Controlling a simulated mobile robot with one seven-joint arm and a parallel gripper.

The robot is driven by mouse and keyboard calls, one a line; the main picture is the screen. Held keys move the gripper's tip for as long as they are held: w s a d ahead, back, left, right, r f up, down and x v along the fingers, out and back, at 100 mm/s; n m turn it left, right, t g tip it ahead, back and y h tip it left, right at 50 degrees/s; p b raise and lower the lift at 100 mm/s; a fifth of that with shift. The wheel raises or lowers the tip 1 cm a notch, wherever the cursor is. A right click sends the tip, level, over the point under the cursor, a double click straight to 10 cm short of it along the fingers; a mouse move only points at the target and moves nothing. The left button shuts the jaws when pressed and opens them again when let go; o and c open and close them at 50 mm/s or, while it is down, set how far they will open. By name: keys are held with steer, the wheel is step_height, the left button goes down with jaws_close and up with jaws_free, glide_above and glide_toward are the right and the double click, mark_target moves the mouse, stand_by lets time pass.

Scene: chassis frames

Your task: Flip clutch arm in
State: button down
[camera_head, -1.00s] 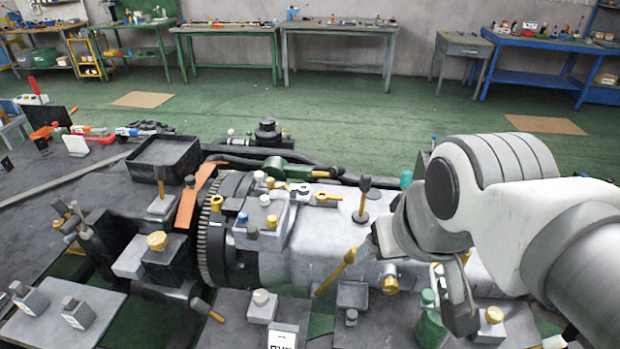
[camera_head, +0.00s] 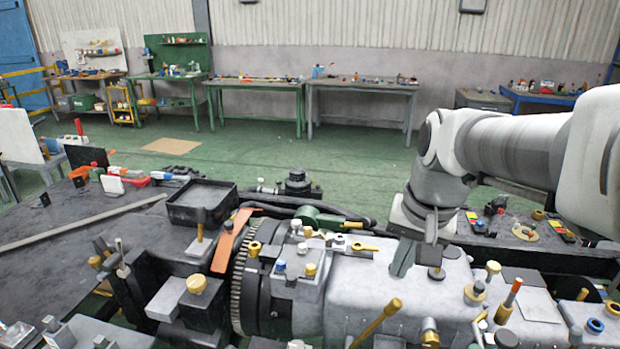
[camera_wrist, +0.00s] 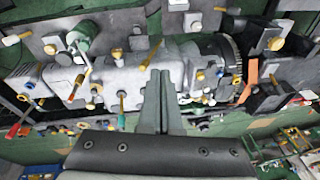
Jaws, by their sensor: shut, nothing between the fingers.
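The machine has a large grey housing (camera_head: 370,278) with a toothed ring (camera_head: 240,285) at its left end; the housing also shows in the wrist view (camera_wrist: 120,75). Several levers stand on it, and I cannot tell for certain which is the clutch arm. One candidate is the dark green lever (camera_head: 318,217) with a brass tip, lying along the far side. A long brass-handled lever (camera_head: 378,322) leans up at the near side. My gripper (camera_head: 402,258) points down above the housing's far side, right of the green lever. Its fingers (camera_wrist: 163,92) are together and empty.
An orange bar (camera_head: 232,240) and a dark open tray (camera_head: 201,203) are left of the housing. An upright orange-tipped lever (camera_head: 508,300) and several knobs stand at the right. Workbenches (camera_head: 360,100) line the back wall, with open green floor before them.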

steer(key=w+d+f+m+g+y, duration=0.2)
steer(key=w+d+f+m+y, duration=0.3)
steer(key=w+d+f+m, duration=0.7)
steer(key=w+d+f+m+y, duration=0.1)
steer(key=w+d+f+y, duration=0.1)
steer(key=d+f, duration=0.8)
step_height(320, 180, down, 3)
steer(key=shift+w+d+r+m+t, duration=0.1)
steer(key=shift+w+d+m+t, duration=0.3)
steer(key=shift+w, duration=0.15)
steer(key=x, duration=1)
steer(key=shift+r+p, duration=0.1)
steer(key=shift+p, duration=0.2)
steer(key=a, duration=0.2)
steer(key=a+r+p, duration=0.1)
steer(key=shift+w+a+r, duration=0.15)
steer(key=shift+a+r, duration=0.1)
steer(key=shift+a, duration=0.15)
